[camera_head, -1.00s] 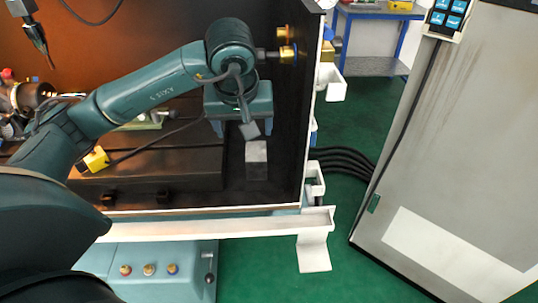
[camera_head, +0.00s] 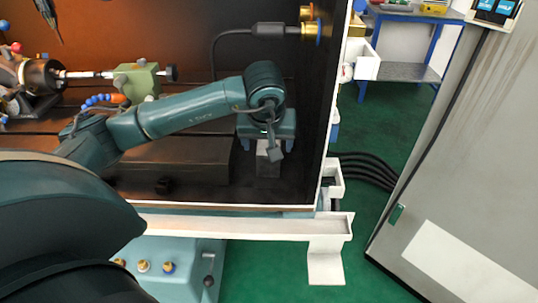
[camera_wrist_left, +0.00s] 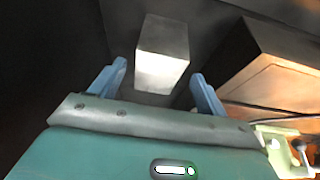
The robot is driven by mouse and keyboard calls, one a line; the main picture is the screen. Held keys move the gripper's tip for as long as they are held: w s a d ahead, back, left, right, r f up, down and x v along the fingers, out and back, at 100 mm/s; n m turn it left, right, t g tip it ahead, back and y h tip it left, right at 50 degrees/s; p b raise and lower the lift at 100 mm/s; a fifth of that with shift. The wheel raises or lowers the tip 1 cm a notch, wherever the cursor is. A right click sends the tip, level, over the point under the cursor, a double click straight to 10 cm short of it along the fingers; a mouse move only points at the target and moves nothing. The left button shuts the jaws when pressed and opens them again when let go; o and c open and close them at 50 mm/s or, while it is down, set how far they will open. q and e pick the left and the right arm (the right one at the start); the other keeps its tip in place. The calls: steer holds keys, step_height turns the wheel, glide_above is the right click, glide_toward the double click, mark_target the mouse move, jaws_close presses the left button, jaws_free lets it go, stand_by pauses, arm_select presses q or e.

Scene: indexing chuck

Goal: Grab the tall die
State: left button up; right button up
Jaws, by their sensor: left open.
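The tall die is a grey upright block (camera_head: 268,168) standing on the dark bed near the right wall of the machine. In the left wrist view the left gripper's two blue fingers (camera_wrist_left: 159,72) are apart, one on each side of the die's near end. Whether they touch it I cannot tell. My right gripper is not in view.
A long dark block (camera_head: 175,165) lies left of the die, and the dark machine wall (camera_head: 312,110) rises close on its right. A chuck (camera_head: 42,78) and a green tailstock (camera_head: 137,80) stand at the back left. A white front rail (camera_head: 240,226) edges the bed.

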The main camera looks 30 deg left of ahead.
arm_select(q)
steer(key=x, duration=0.4)
steer(key=shift+w+a+f, duration=0.1)
steer(key=shift+w+f, duration=0.2)
steer(key=shift+w, duration=0.05)
steer(key=shift+c, duration=0.4)
jaws_close()
steer(key=shift+w+r, duration=0.1)
steer(key=shift+r, duration=0.1)
